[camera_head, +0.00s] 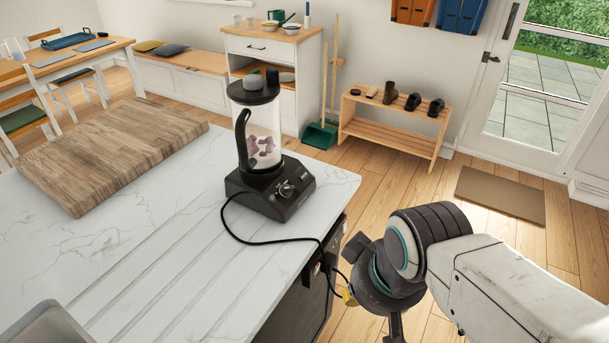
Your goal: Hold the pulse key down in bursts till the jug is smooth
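The blender stands upright near the counter's right corner. Its clear jug (262,133) holds purple chunks low down, separate rather than smooth, under a black lid (252,90). The black base (270,190) has a round knob (286,188) and small controls on its front; which one is the pulse key is too small to tell. My arm reaches in from the right. My gripper (397,325) is low in the picture, beyond the counter's right edge and well apart from the blender. Its fingers are mostly hidden or cut off, so its opening is unclear.
A black cord (262,242) runs from the blender over the edge of the marble counter (165,250) toward my wrist. A wooden board (115,150) lies at the back left. A low bench (395,122) stands beyond on the floor.

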